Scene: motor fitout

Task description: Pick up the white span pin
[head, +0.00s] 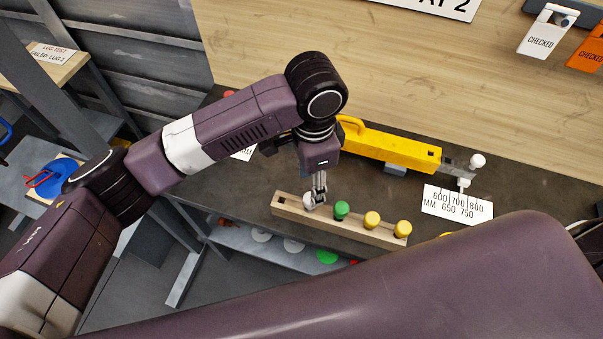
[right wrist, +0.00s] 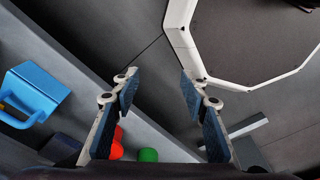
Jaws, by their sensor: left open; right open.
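A white pin (head: 309,199) stands in the wooden pin rack (head: 361,233), left of a green pin (head: 341,209) and two yellow pins (head: 372,219). My left gripper (head: 318,197) points down right at the white pin, its open fingers partly covering it. I cannot tell whether they touch it. Another white-knobbed piece (head: 478,160) sits at the right end of a yellow tool (head: 391,150). My right gripper (right wrist: 157,80) is open and empty in the right wrist view, away from the rack.
A label with span numbers (head: 457,203) lies right of the rack. A wooden board (head: 390,70) rises behind the dark bench top. A shelf (head: 278,250) with coloured discs lies below. The right wrist view shows a blue object (right wrist: 35,92) and red and green items (right wrist: 148,155).

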